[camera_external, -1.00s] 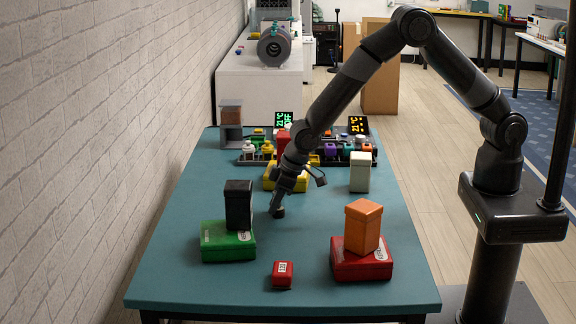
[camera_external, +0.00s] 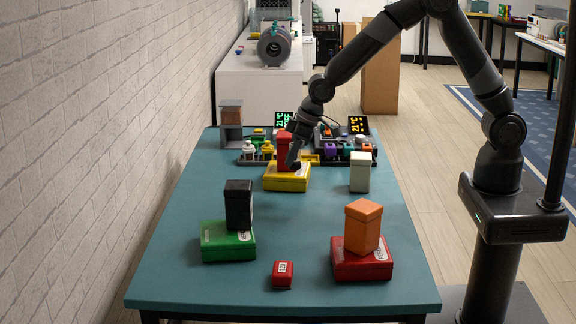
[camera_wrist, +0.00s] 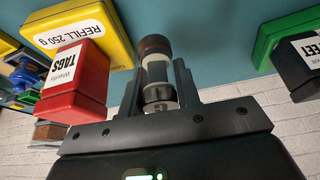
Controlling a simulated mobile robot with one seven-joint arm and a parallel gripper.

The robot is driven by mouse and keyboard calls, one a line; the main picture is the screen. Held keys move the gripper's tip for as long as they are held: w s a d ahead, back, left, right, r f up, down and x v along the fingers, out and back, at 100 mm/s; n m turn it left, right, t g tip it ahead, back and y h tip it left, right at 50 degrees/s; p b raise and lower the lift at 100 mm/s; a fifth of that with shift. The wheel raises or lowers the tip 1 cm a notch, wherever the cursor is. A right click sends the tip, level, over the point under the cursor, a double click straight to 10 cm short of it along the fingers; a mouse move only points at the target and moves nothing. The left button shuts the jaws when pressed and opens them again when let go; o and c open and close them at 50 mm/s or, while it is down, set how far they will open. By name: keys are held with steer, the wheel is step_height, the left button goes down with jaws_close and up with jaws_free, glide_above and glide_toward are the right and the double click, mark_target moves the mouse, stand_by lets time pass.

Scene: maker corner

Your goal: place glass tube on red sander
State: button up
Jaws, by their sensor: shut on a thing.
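No red thing is clearly a sander. Red things are a small red labelled box (camera_external: 283,274) at the table's front, a flat red box (camera_external: 350,269) under an orange block, and the red block (camera_external: 284,147) marked "TAGS" in the wrist view (camera_wrist: 78,85).
The yellow box (camera_external: 285,184) carries the red block. A green box (camera_external: 222,247) carries a black block (camera_external: 238,205). A white block (camera_external: 360,173) stands right. Several small coloured items and displays line the table's back. The teal table (camera_external: 290,225) is clear in the middle.

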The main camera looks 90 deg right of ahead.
steer(key=shift+s+d+r, duration=0.3)
steer(key=shift+d+r, duration=0.05)
steer(key=shift+d, duration=0.2)
steer(key=w+a+r+n+y, duration=0.1)
steer(key=w+a+r+n, duration=0.15)
steer(key=a, duration=1.15)
steer(key=n+g+y, duration=0.1)
steer(key=n+y, duration=0.1)
steer(key=n, duration=0.3)
glide_above(279, 268)
step_height(279, 268, down, 6)
steer(key=shift+s+r, duration=0.1)
steer(key=shift+r, duration=0.15)
steer(key=shift+a+f, duration=0.15)
steer(key=shift+f, duration=1.9)
steer(key=shift+f, duration=0.15)
steer(key=o, duration=1)
steer(key=shift+c, duration=0.2)
